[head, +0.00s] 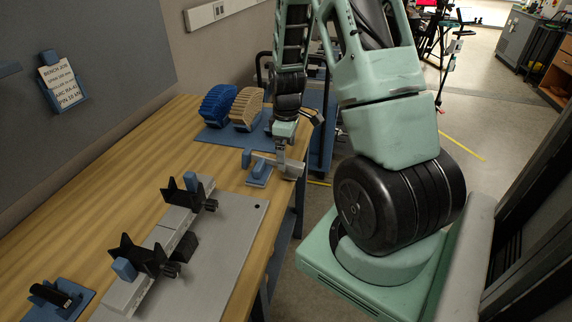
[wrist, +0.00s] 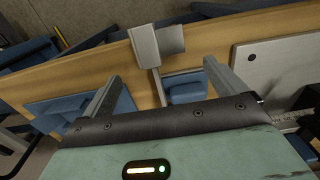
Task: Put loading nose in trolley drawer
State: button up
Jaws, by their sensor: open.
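A grey metal piece with a block-like head and a thin stem, which looks like the loading nose (head: 292,171), lies by the table's right edge at a small blue stand (head: 259,175). In the wrist view the nose (wrist: 157,45) has its head beyond my fingertips, and its stem runs back between the fingers. My gripper (head: 281,158) is open above it; its spread fingers (wrist: 162,72) show no visible contact. A blue trolley (head: 322,127) stands beyond the table's far right corner, partly hidden by my arm. I cannot make out its drawer.
A blue and a tan ribbed block (head: 246,106) stand on a blue mat at the table's far end. A grey plate (head: 236,238) with black star-shaped parts lies nearer. A black cylinder (head: 52,293) rests front left.

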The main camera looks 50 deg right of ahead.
aim_at(294, 169)
jog(key=shift+w+a+f+p, duration=0.1)
jog(key=shift+f+p, duration=0.35)
jog(key=shift+f, duration=1.1)
jog(key=shift+w+f+p, duration=0.1)
jog(key=shift+f+p, duration=0.3)
jog(key=shift+f, duration=1.1)
jog(key=shift+r, duration=0.1)
jog(key=c, duration=1.5)
